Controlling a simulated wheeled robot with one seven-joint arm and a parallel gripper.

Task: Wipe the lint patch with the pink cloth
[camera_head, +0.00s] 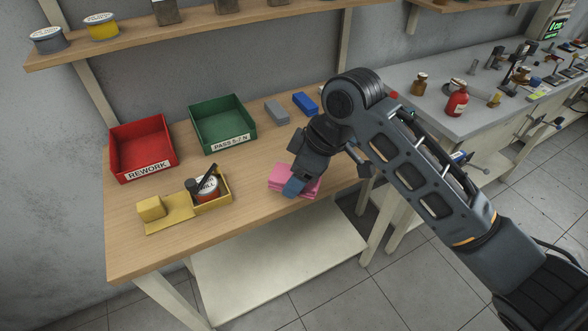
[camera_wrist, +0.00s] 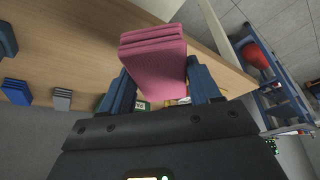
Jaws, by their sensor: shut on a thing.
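The pink cloth (camera_head: 291,177) is a folded, layered block at the front right of the wooden bench (camera_head: 240,239). My gripper (camera_head: 296,184) is over the cloth, with its fingers reaching down to it. In the wrist view the cloth (camera_wrist: 155,62) sits between the two blue fingers of my gripper (camera_wrist: 160,88), which is shut on it. I cannot tell whether the cloth touches the bench top. I cannot make out a lint patch in either view; my arm and the cloth hide part of the bench.
A red REWORK tray (camera_head: 143,174) and a green PASS tray (camera_head: 222,146) stand at the back left. A yellow holder (camera_head: 180,222) with a labelled can (camera_head: 207,187) is at the front left. Grey (camera_head: 276,111) and blue (camera_head: 305,103) blocks lie behind. Bare wood lies between the holder and cloth.

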